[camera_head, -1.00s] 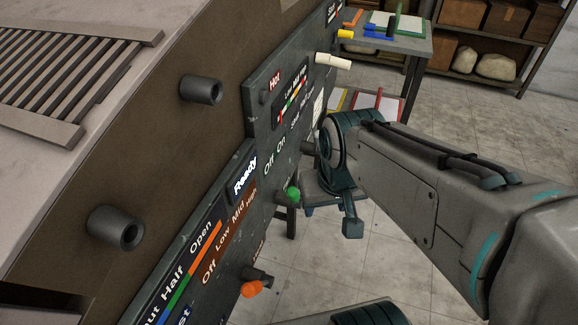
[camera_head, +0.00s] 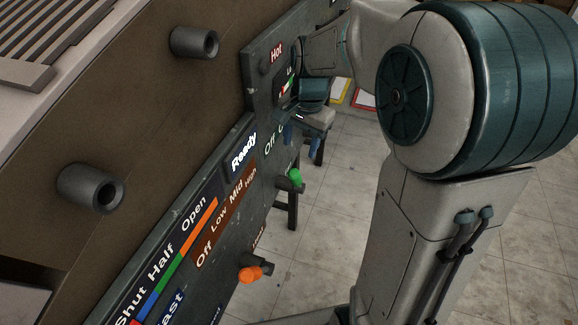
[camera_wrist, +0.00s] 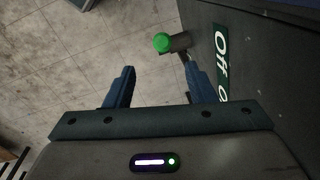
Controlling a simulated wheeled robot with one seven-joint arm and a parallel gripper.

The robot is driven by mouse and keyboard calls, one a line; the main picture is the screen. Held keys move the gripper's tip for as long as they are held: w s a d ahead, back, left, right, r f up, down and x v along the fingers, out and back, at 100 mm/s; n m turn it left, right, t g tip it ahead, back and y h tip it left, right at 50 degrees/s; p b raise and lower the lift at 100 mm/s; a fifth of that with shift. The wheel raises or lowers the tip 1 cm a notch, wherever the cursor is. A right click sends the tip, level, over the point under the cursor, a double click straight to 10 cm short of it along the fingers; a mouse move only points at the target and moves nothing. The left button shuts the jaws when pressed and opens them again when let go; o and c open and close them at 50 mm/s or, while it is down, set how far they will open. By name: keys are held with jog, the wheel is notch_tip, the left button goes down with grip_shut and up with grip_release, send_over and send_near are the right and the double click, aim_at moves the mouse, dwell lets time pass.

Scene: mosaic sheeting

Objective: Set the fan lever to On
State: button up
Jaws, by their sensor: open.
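A lever with a green tip (camera_head: 295,176) sticks out from the dark control panel (camera_head: 262,195), below a white "Off On" label (camera_head: 270,145). No word "fan" is readable. In the wrist view the green tip (camera_wrist: 162,42) is ahead of the fingertips, roughly between their lines, with its dark stem running right to the panel. My gripper (camera_head: 302,142) is open and empty, above the lever in the head view and close to the panel, covering part of "On". In the wrist view my gripper (camera_wrist: 159,70) shows both blue fingers apart; the right one is near the lever's stem.
An orange-tipped lever (camera_head: 250,274) sits lower on the panel, near the "Off Low Mid High" strip (camera_head: 225,220). Two dark pipe stubs, one upper (camera_head: 195,42) and one lower (camera_head: 90,188), stick out at left. Tiled floor (camera_head: 335,215) is open right of the panel.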

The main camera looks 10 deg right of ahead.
aim_at(295, 171)
jog(key=f, duration=0.4)
jog(key=w+f+b, duration=0.1)
jog(key=f, duration=0.4)
jog(key=a+f, duration=0.1)
jog(key=f, duration=0.4)
jog(key=shift+w, duration=0.35)
grip_shut()
